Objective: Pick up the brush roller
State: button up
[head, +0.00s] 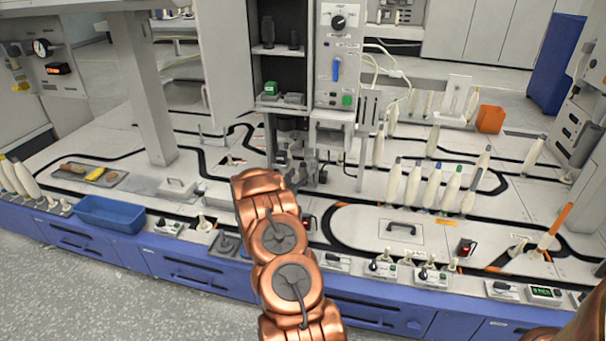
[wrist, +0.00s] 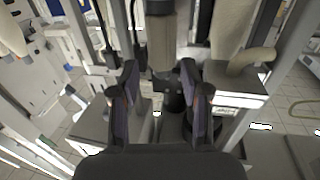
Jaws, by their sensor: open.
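I cannot make out for sure which thing is the brush roller. A shallow grey tray (head: 63,174) at the left of the bench in the head view holds a yellow piece (head: 96,174) and small brownish pieces, too small to identify. In the wrist view my gripper (wrist: 158,98) is open, its two dark fingers apart. A grey upright cylinder (wrist: 160,45) with a dark lower part shows beyond and between the fingers. I see no contact with it. In the head view my gripper cannot be told apart from the machine parts behind my copper arm.
A blue bin (head: 110,214) stands at the front left of the bench. A grey post (head: 150,100) and an open cabinet (head: 280,75) rise at the middle back. Several pale bobbins (head: 433,185) stand upright on the right. An orange box (head: 490,119) is at the back right.

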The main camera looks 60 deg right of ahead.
aim_at(302, 172)
jog(key=d, duration=0.1)
jog(key=d+b, duration=0.1)
jog(key=d, duration=0.1)
jog(key=shift+w+d+f, duration=0.2)
jog(key=shift+w+d, duration=0.1)
jog(key=shift+w, duration=0.05)
jog(key=shift+w+d+r+b, duration=0.15)
jog(key=shift+d+b, duration=0.25)
jog(key=shift+d, duration=0.3)
grip_shut()
